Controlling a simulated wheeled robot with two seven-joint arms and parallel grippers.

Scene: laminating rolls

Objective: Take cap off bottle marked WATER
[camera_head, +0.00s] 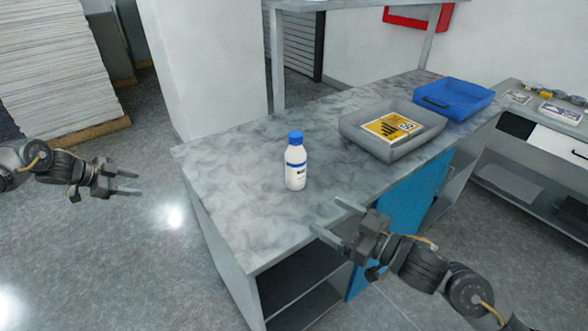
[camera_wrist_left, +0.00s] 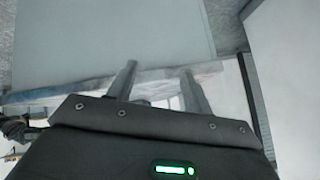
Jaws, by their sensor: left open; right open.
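A white bottle (camera_head: 296,168) with a blue cap (camera_head: 295,138) stands upright on the grey marbled counter (camera_head: 240,150). Its label has dark print too small to read. My left gripper (camera_head: 132,184) is open and empty, left of the counter and well apart from the bottle. Its fingers also show in the left wrist view (camera_wrist_left: 157,82), with nothing between them. My right gripper (camera_head: 327,219) is open and empty by the counter's front edge, to the lower right of the bottle and apart from it.
A grey tray (camera_head: 352,133) with a yellow-labelled item (camera_head: 391,126) sits right of the bottle, and a blue tray (camera_head: 475,103) lies behind it. A white pillar (camera_head: 208,70) stands behind the counter. Stacked sheets (camera_head: 55,65) are at far left. The counter around the bottle is clear.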

